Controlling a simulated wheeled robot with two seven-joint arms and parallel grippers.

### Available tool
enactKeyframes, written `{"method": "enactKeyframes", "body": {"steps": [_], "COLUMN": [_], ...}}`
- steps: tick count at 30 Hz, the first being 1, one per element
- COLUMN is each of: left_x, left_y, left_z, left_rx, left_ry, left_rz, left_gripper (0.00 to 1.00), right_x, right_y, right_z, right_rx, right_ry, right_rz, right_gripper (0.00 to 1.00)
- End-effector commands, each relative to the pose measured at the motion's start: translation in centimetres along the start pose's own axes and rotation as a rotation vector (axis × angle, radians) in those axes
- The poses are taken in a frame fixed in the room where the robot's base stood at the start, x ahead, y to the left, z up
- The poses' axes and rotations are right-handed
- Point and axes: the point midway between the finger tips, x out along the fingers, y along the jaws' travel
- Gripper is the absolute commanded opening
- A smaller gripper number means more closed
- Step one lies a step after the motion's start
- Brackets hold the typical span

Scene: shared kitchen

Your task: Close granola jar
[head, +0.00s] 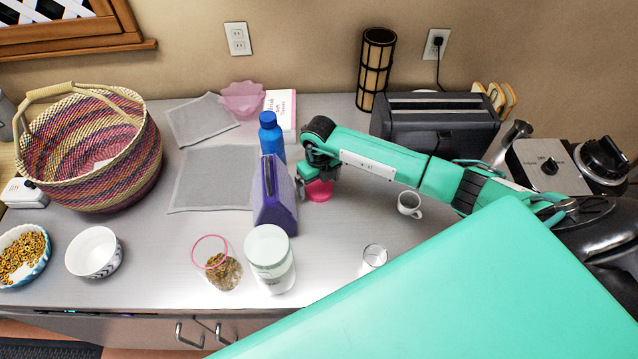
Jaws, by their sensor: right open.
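The granola jar (222,270) is a clear jar with a pink rim, standing open near the front edge of the counter, with brown granola inside. A round pink lid (319,192) lies on the counter behind it and to the right. My right gripper (315,176) is open and points down right above the lid, with its fingers close around it. I cannot tell whether the fingers touch the lid. Part of the lid is hidden by the gripper. My left gripper is not in view.
A white-lidded jar (270,256) stands right beside the granola jar. A purple box (273,198) and a blue bottle (270,137) stand left of my right gripper. A white mug (410,204) and a glass (373,258) are to the right. White bowl (94,252) sits left.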

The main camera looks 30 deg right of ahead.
Motion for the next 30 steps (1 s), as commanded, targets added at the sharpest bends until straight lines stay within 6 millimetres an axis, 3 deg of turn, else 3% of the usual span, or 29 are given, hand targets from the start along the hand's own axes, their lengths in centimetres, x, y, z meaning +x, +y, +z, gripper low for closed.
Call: {"method": "enactKeyframes", "body": {"steps": [14, 21, 30], "left_x": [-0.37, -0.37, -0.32], "left_y": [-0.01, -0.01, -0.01], "left_z": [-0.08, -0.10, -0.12], "left_rx": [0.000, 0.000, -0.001], "left_ry": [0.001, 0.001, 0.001], "left_rz": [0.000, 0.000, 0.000], "left_gripper": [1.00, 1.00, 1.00], "right_x": [0.98, 0.96, 0.87], "right_y": [-0.01, -0.01, -0.01], "right_z": [0.00, 0.00, 0.02], "right_rx": [0.000, 0.000, 0.000], "right_ry": [-0.001, -0.001, -0.001], "right_rz": [-0.001, -0.001, -0.001], "right_gripper": [0.96, 0.49, 0.49]}}
